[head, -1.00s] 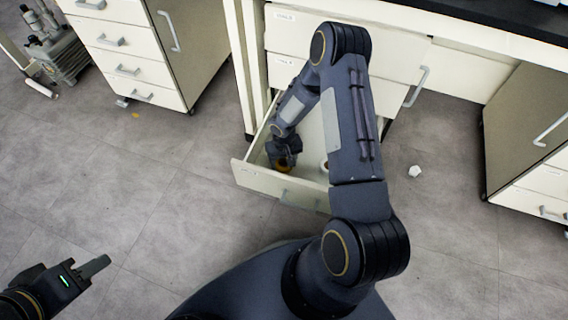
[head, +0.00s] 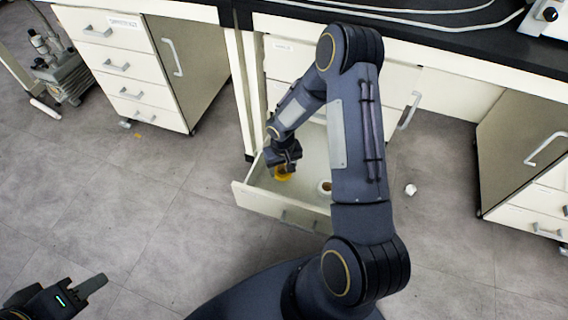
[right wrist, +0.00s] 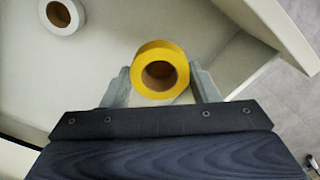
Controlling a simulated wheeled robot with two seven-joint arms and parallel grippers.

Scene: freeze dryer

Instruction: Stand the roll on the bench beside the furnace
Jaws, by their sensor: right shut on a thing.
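A yellow roll of tape (right wrist: 160,52) with a brown core is between the fingers of my right gripper (right wrist: 162,85) in the right wrist view, with the jaws shut on it. In the head view the yellow roll (head: 283,174) shows below my right gripper (head: 285,160), over the open drawer (head: 283,208). The bench top (head: 420,22) is dark and runs along the top of the head view. I see no furnace that I can identify. My left gripper (head: 86,291) is low at the left, over the floor and away from the drawer; its finger gap does not show clearly.
A white roll (right wrist: 62,16) lies in the drawer, apart from the yellow one. A cabinet (head: 130,70) stands at left, another (head: 525,150) at right. Part of a white device with a knob (head: 552,18) shows on the bench.

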